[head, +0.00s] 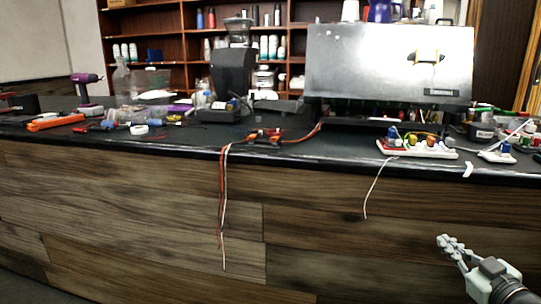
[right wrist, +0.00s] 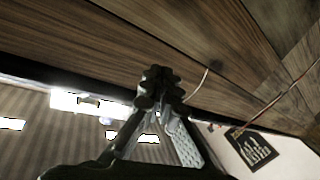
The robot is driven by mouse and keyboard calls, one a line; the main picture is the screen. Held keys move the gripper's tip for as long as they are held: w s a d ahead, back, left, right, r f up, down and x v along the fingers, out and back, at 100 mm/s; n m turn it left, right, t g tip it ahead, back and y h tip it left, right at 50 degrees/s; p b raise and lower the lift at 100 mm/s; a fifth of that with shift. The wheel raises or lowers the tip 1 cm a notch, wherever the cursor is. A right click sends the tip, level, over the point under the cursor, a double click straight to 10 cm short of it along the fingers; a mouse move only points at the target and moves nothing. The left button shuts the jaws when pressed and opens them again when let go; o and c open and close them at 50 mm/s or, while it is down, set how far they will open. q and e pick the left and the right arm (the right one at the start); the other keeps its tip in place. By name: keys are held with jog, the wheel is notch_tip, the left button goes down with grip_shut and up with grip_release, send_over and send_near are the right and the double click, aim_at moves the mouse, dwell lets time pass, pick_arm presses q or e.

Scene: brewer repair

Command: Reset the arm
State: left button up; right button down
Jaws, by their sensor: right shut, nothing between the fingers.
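My right gripper (head: 449,243) is in the lower right of the head view, in front of the wooden counter front and below the countertop. Its fingers are together and hold nothing. In the right wrist view the gripper (right wrist: 160,80) also shows shut, with its fingertips meeting against a background of wood panels. It appears apart from the counter. My left gripper is not in the head view.
The black countertop (head: 190,139) holds a large metal-panelled machine (head: 380,62), a dark grinder (head: 232,72), an orange tool (head: 55,122) and a white breadboard (head: 415,150) with parts. Red and white wires (head: 222,190) hang over the edge. The space before the counter front is clear.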

jog(key=s+a+f+m+g+h, duration=0.1)
jog(key=s+f+m+g+h, duration=0.15)
jog(key=s+f, duration=0.65)
jog(key=s+a+f+m+g+h, duration=0.1)
jog(key=s+f+g+h, duration=0.2)
jog(key=f, duration=1.2)
jog(key=s+a+f+g+y, duration=0.1)
jog(key=s+a+f+g, duration=0.3)
jog(key=s+a+f, duration=0.2)
jog(key=s+a+f+g+y, duration=0.2)
jog(key=s+a+f+g, duration=0.2)
jog(key=s, duration=0.7)
notch_tip(320, 180, down, 3)
jog(key=shift+s+a+f, duration=0.15)
jog(key=shift+a+f, duration=0.05)
jog(key=shift+a, duration=0.85)
jog(key=shift+g, duration=0.25)
